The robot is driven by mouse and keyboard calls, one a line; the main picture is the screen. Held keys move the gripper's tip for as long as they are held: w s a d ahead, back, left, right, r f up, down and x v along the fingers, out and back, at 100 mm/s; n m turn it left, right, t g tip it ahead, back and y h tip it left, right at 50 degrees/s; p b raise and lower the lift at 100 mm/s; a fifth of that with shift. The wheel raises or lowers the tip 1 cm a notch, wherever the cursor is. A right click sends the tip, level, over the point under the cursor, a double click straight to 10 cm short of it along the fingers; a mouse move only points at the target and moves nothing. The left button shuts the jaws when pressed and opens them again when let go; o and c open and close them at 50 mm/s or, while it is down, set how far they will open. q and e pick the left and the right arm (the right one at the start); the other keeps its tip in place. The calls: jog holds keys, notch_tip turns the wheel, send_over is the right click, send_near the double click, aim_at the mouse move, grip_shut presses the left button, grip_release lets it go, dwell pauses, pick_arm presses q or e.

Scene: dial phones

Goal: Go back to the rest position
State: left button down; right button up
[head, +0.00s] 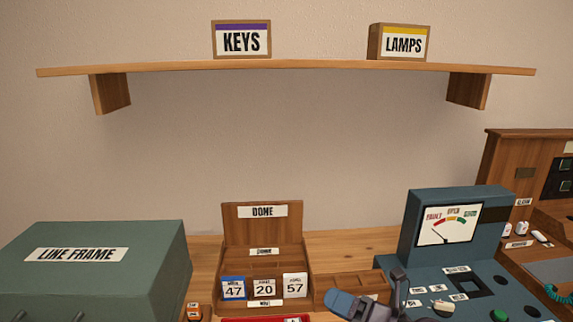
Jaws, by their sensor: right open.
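My right gripper (372,305) shows at the bottom edge, right of centre, in front of the teal meter console (408,262). It is open, and I see nothing between its fingers. Part of it is cut off by the frame's lower edge. The wooden DONE rack (262,226) stands left of my right gripper and holds three number cards, 47 (233,288), 20 (264,287) and 57 (295,286).
A green LINE FRAME box (110,232) fills the lower left. A wooden tray (340,282) sits between the rack and the console. A wooden cabinet (495,165) stands at the right. A wall shelf (300,66) carries the KEYS sign (241,42) and LAMPS sign (403,43).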

jog(key=s+d+f+m+t+h, duration=0.2)
jog(key=s+d+f+m+h, duration=0.15)
jog(key=d+m+h, duration=0.7)
jog(key=s+d+f+m+t+h, duration=0.35)
jog(key=m+h, duration=0.25)
jog(key=m, duration=1)
jog(key=s+d+f+m+g, duration=0.1)
jog(key=s+f+m+g, duration=0.25)
jog(key=s, duration=0.45)
jog(key=s+d+f+m+g, duration=0.2)
jog(key=s+m+g, duration=0.1)
jog(key=s+g, duration=0.3)
jog(key=s+d+f+m+g, duration=0.1)
jog(key=s+f+m+g, duration=0.2)
jog(key=s, duration=0.6)
jog(key=w+f+t, duration=0.7)
jog(key=f+t, duration=0.1)
jog(key=f, duration=0.1)
jog(key=shift+w+f+n, duration=0.3)
jog(key=shift+w, duration=0.05)
jog(key=shift+a+y, duration=0.1)
jog(key=shift+y, duration=0.15)
